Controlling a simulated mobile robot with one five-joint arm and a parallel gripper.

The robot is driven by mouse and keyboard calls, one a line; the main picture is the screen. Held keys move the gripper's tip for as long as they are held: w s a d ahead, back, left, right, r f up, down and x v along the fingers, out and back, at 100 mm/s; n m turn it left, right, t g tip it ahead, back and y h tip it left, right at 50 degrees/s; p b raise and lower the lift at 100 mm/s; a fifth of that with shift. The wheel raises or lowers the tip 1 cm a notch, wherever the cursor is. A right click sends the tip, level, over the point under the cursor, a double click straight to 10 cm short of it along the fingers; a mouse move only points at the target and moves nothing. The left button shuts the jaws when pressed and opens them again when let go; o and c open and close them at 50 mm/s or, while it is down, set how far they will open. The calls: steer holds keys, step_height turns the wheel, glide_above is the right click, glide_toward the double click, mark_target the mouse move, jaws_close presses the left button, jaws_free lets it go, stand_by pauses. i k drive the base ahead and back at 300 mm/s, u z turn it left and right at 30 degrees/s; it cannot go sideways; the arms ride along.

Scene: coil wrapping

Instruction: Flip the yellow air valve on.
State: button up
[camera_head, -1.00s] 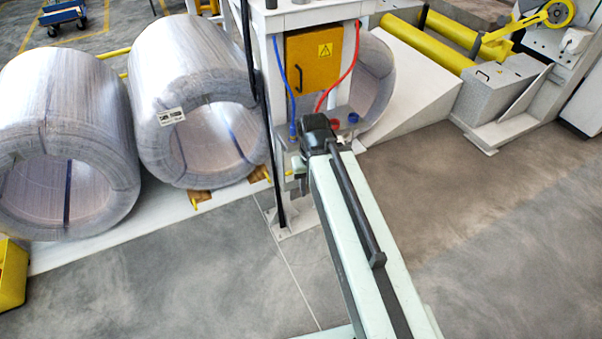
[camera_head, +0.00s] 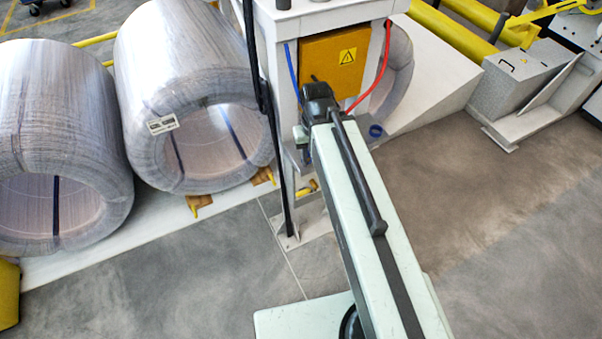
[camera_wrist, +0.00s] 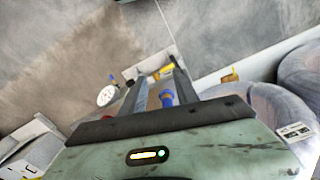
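The yellow valve handle (camera_head: 307,187) shows as a small yellow piece low on the white post, below the grey bracket, in the head view. In the wrist view a yellow piece (camera_wrist: 164,71) lies beyond a blue fitting (camera_wrist: 167,98), between the lines of my two fingers. My gripper (camera_wrist: 156,72) is open, with two dark fingers apart and nothing seen held. I cannot tell whether the fingers touch the valve. In the head view my arm and wrist hide most of the gripper and part of the bracket.
A yellow-orange electrical box (camera_head: 328,62) with a red hose (camera_head: 383,60) is on the post (camera_head: 285,30). A round white gauge (camera_wrist: 107,96) is left of my fingers. Wire coils (camera_head: 190,95) stand at the left. Floor (camera_head: 480,230) is clear at the right.

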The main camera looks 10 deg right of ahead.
mark_target(315, 186)
steer(key=i, duration=0.1)
steer(key=u, duration=0.65)
steer(key=k, duration=0.7)
steer(key=u, duration=0.65)
steer(key=k, duration=0.7)
steer(key=u, duration=0.8)
steer(key=i, duration=1.75)
steer(key=z, duration=0.7)
